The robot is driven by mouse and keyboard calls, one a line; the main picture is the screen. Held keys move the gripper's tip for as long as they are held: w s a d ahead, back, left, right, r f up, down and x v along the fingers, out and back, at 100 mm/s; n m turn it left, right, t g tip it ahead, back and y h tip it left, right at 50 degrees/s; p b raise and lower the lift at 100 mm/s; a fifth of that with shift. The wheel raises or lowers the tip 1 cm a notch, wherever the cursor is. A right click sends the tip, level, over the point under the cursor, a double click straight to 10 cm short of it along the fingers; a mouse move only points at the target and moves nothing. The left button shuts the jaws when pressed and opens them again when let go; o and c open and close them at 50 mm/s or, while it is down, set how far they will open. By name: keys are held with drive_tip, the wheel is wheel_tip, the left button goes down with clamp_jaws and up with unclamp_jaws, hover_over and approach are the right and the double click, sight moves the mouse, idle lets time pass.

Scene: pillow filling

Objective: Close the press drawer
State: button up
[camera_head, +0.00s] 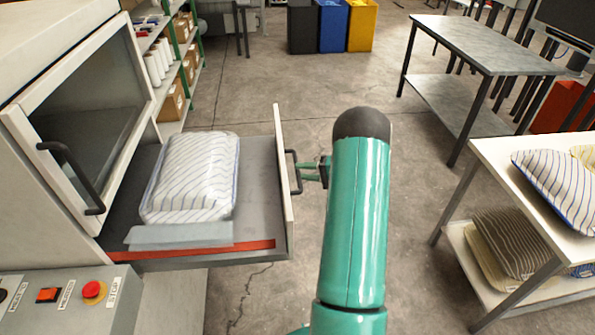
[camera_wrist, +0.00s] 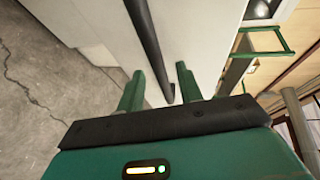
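The press drawer (camera_head: 262,205) is pulled out of the white press (camera_head: 60,75) at the left. A striped pillow in clear wrapping (camera_head: 195,175) lies on it. The drawer's upright front panel (camera_head: 282,160) carries a black bar handle (camera_head: 291,171). My gripper (camera_head: 318,172) is at this handle, on the outer side of the panel, partly hidden by my arm. In the wrist view the black handle (camera_wrist: 152,45) runs between my two green fingers (camera_wrist: 160,85). The fingers stand apart, with visible gaps to the bar.
A control panel with a red stop button (camera_head: 93,291) is at the lower left. A white table (camera_head: 500,160) with pillows stands at the right, and a grey table (camera_head: 490,45) behind it. Shelves (camera_head: 170,60) stand behind the press. The floor between is clear.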

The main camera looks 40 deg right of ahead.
sight(162, 180)
drive_tip(key=shift+x, duration=1.35)
clamp_jaws()
drive_tip(key=shift+w, duration=0.1)
drive_tip(key=w+a, duration=0.8)
drive_tip(key=a, duration=0.3)
drive_tip(key=w+a, duration=0.8)
drive_tip(key=a, duration=0.4)
drive_tip(key=w+a, duration=0.8)
drive_tip(key=a, duration=0.4)
drive_tip(key=shift+w+a, duration=0.15)
drive_tip(key=shift+a, duration=0.1)
drive_tip(key=shift+a+r, duration=0.1)
drive_tip(key=shift+r, duration=0.05)
drive_tip(key=shift+w+a, duration=0.1)
drive_tip(key=shift+a, duration=0.05)
